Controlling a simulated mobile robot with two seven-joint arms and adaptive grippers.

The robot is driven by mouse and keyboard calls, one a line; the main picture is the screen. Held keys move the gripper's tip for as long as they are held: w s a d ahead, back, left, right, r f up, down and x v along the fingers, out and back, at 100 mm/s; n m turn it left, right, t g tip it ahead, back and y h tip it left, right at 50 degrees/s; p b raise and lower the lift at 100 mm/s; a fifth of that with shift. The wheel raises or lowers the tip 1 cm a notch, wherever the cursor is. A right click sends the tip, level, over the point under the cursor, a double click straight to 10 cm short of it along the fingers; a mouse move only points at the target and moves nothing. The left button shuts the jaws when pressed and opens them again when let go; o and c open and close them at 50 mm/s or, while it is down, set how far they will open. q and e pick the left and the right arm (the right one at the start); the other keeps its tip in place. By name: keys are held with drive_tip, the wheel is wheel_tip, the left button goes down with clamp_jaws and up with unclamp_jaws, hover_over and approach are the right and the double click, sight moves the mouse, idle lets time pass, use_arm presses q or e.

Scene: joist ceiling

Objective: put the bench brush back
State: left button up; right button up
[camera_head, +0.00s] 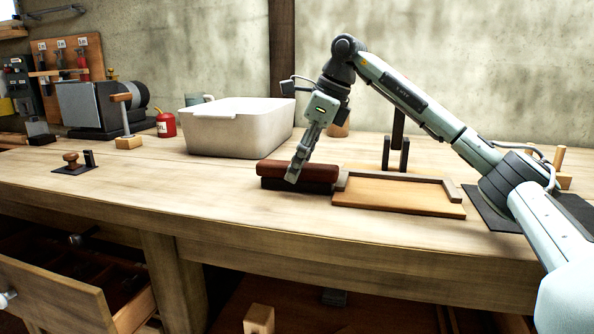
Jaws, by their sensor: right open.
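The bench brush (265,170), with a reddish-brown wooden back over a dark lower part, lies lengthwise on the workbench, left of the middle. My right gripper (293,177) reaches down over the brush from behind. Its fingers are open, with one in front of the brush; the far finger is hidden. The brush rests on the bench top.
A shallow wooden board with raised edges (400,193) lies just right of the brush. A white bin (238,128) stands behind, with a red can (166,124) and a grinder-like machine (92,105) at left. A drawer (55,298) stands open below. The front left bench is clear.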

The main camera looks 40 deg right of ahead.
drive_tip(key=v, duration=0.9)
drive_tip(key=shift+r+p, duration=0.35)
drive_tip(key=shift+r, duration=0.05)
drive_tip(key=shift+s+d+r, duration=0.15)
drive_tip(key=shift+s+r, duration=0.05)
drive_tip(key=shift+r, duration=0.1)
use_arm(q)
wheel_tip(320, 180, down, 2)
drive_tip(key=shift+s+f, duration=0.1)
drive_tip(key=shift+s, duration=0.05)
drive_tip(key=shift+d, duration=0.1)
drive_tip(key=shift+s, duration=0.3)
drive_tip(key=shift+w, duration=0.15)
